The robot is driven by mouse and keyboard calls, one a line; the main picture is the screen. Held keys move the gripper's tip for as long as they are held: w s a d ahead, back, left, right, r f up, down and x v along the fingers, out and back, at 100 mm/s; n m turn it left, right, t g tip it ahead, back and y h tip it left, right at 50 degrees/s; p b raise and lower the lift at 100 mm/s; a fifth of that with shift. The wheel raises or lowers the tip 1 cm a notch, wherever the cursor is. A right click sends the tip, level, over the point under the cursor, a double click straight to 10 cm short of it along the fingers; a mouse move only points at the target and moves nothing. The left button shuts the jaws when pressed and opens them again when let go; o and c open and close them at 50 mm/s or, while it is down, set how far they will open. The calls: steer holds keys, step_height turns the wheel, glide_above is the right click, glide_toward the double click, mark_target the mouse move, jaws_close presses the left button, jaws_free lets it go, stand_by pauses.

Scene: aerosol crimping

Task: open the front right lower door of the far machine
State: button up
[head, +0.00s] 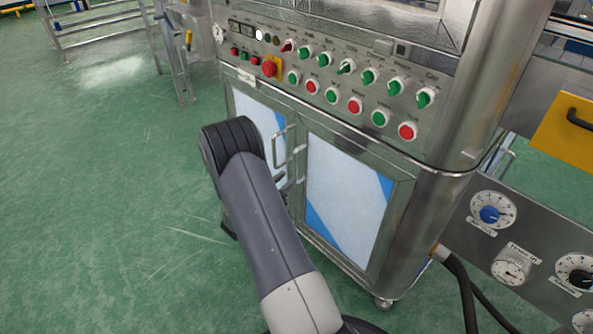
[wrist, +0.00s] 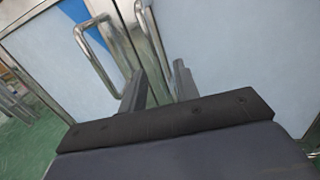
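The front right lower door (head: 345,195) of the machine is a pale panel with blue corners in a metal frame, and it looks closed. It fills the right of the wrist view (wrist: 240,55). Its bar handle (head: 301,160) stands at its left edge and shows in the wrist view (wrist: 149,28). My gripper (wrist: 160,88) is open, with its two fingers apart. The lower part of the right handle runs down toward the gap between them; I cannot tell whether they touch it. In the head view my arm mostly hides the gripper.
The left lower door (head: 258,115) looks closed, with its own handle (wrist: 97,55) just left of my fingers. A control panel (head: 340,85) with buttons and knobs is above the doors. A dial panel (head: 520,235) and dark hoses (head: 462,285) are at right. Green floor at left is clear.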

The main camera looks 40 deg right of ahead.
mark_target(295, 168)
steer(key=x, duration=0.2)
steer(key=b+x, duration=0.1)
steer(key=x, duration=0.3)
steer(key=shift+w+d, duration=0.25)
steer(key=shift+w, duration=0.15)
jaws_close()
